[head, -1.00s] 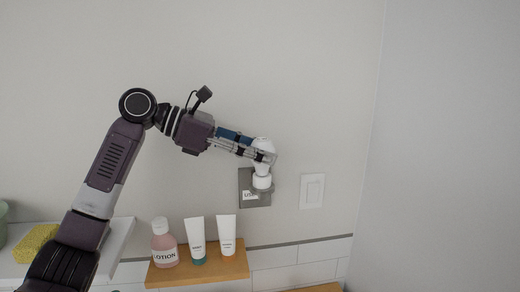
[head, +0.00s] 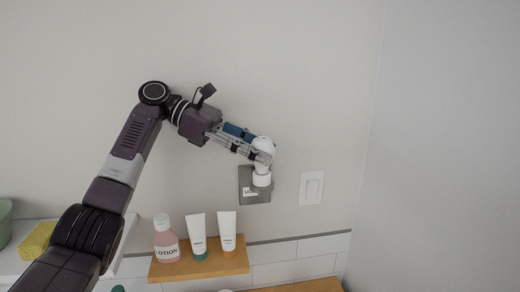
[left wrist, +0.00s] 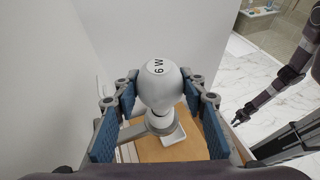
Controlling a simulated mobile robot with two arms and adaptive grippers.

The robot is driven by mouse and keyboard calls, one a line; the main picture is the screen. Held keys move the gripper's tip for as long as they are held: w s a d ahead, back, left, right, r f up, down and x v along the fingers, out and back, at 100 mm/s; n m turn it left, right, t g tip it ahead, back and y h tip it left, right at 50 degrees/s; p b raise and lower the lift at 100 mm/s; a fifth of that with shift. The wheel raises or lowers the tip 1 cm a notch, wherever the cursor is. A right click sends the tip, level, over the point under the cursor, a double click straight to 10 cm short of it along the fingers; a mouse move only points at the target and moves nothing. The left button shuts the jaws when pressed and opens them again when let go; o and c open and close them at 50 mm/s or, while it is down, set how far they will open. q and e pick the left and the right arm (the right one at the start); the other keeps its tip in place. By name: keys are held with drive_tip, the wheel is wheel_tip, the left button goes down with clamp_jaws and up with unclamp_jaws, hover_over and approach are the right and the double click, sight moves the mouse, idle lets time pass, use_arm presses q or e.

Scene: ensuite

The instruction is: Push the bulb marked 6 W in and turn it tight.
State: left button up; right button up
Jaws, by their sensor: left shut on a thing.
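The white bulb (head: 263,146) marked 6 W stands upright at the white socket (head: 262,180) on a grey wall plate (head: 247,197). Its mark faces up in the left wrist view, where the bulb (left wrist: 159,90) sits between the blue finger pads. My left gripper (head: 260,152) is shut on the bulb from the left. The bulb's base meets or nearly meets the socket; how deep it sits is hidden. My right gripper (left wrist: 239,117) shows small at the right of the left wrist view, away from the bulb; its jaw state is unclear.
A wooden shelf (head: 200,268) below holds a pink lotion bottle (head: 166,243) and two white tubes (head: 197,235). A white switch (head: 311,188) is right of the socket. A yellow sponge (head: 37,240) lies at far left. The wall above is clear.

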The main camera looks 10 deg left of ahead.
use_arm(q)
drive_tip(key=shift+s+f, duration=0.15)
drive_tip(key=shift+f, duration=0.05)
drive_tip(key=shift+s+d, duration=0.1)
drive_tip(key=shift+c, duration=0.4)
drive_tip(key=o, duration=1.3)
drive_tip(key=shift+r, duration=0.1)
drive_tip(key=shift+c, duration=0.2)
drive_tip(key=s+a+r, duration=0.2)
drive_tip(key=a+r, duration=0.2)
drive_tip(key=a, duration=0.1)
drive_tip(key=shift+a+r, duration=0.25)
drive_tip(key=shift+a, duration=0.05)
drive_tip(key=shift+o, duration=0.2)
